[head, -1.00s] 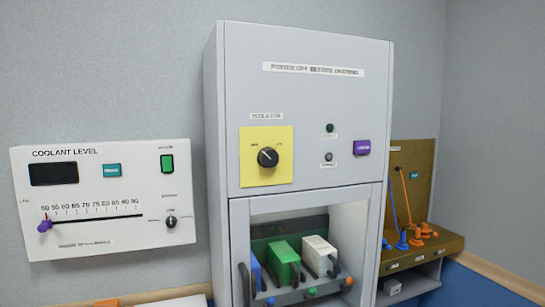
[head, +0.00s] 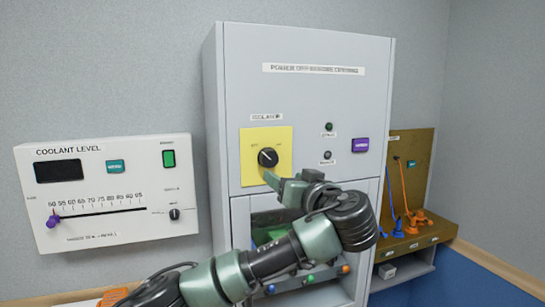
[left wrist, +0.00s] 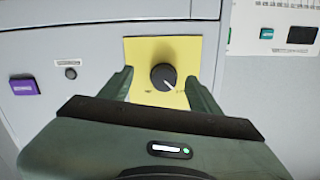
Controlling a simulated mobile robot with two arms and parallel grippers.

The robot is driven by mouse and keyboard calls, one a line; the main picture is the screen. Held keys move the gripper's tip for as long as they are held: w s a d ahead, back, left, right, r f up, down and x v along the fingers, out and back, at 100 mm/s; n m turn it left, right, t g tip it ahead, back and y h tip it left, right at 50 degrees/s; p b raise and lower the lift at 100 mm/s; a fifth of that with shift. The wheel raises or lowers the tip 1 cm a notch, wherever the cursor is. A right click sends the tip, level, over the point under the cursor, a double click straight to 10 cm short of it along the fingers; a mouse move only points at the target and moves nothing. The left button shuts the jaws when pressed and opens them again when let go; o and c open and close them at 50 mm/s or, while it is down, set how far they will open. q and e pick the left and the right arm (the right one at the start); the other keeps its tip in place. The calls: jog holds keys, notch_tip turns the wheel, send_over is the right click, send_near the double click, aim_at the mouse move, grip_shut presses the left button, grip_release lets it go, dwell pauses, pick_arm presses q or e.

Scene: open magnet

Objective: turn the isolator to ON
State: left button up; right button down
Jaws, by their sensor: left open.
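The isolator is a round black knob (head: 268,157) on a yellow plate (head: 283,140) on the front of the grey cabinet. Its white mark points up and left, toward the left of the two small labels on the plate. My left gripper (head: 277,178) is in front of the cabinet, just below the knob in the head view. In the left wrist view, which shows the panel upside down, the knob (left wrist: 163,77) appears between the two open, empty fingers (left wrist: 158,80). Whether the fingers reach around it in depth I cannot tell. My right gripper is not in view.
A purple button (head: 360,145) and two small round lamps (head: 328,127) sit right of the plate. Below is an open bay (head: 240,210), partly hidden by my left arm. A coolant level panel (head: 110,220) hangs on the left; a brown board (head: 425,170) with cables stands right.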

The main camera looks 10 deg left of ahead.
aim_at(271, 162)
pick_arm(q)
jog(key=shift+n, duration=0.3)
jog(key=w+a+p, duration=0.1)
jog(key=w+a+r+p, duration=0.1)
jog(key=w+a+p, duration=0.1)
jog(key=w+a+r+p, duration=0.1)
jog(key=shift+w+a+r+p, duration=0.2)
jog(key=shift+w+p, duration=0.1)
jog(key=shift+w, duration=0.05)
jog(key=shift+w+a+f, duration=0.15)
jog(key=shift+w+a, duration=0.1)
jog(key=shift+w, duration=0.1)
jog(key=shift+f, duration=0.1)
jog(key=shift+c, duration=0.3)
